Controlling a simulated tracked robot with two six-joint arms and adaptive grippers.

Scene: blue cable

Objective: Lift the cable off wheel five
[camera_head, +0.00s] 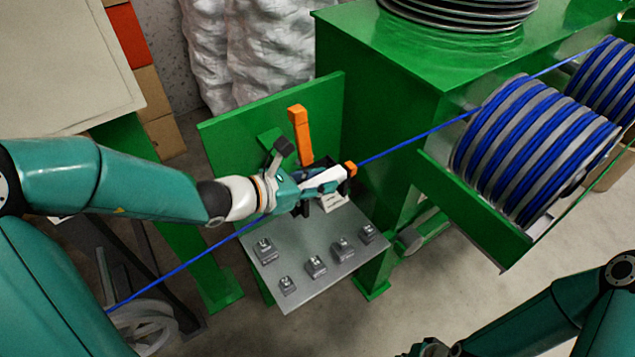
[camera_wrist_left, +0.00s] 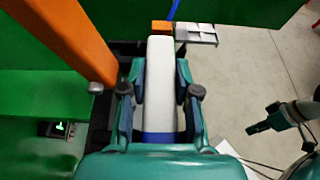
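The blue cable (camera_head: 412,141) runs from the big reel down to the left, passes behind my left gripper, and continues to the lower left. It also shows at the top of the left wrist view (camera_wrist_left: 173,9). My left gripper (camera_head: 325,182) is at the orange-and-black fixture above the grey plate. In the left wrist view its fingers (camera_wrist_left: 160,85) stand apart on both sides of a white bar (camera_wrist_left: 160,65), with narrow gaps. A blue strip crosses the bar's near end. My right gripper (camera_head: 430,348) is cut off at the bottom edge. I cannot identify wheel five.
An upright orange bar (camera_head: 301,134) stands close to my left gripper. A grey plate (camera_head: 296,283) with several small labelled blocks lies below. A blue-and-grey reel (camera_head: 535,150) is at right on a green frame. A pale spoked wheel (camera_head: 143,325) is at lower left.

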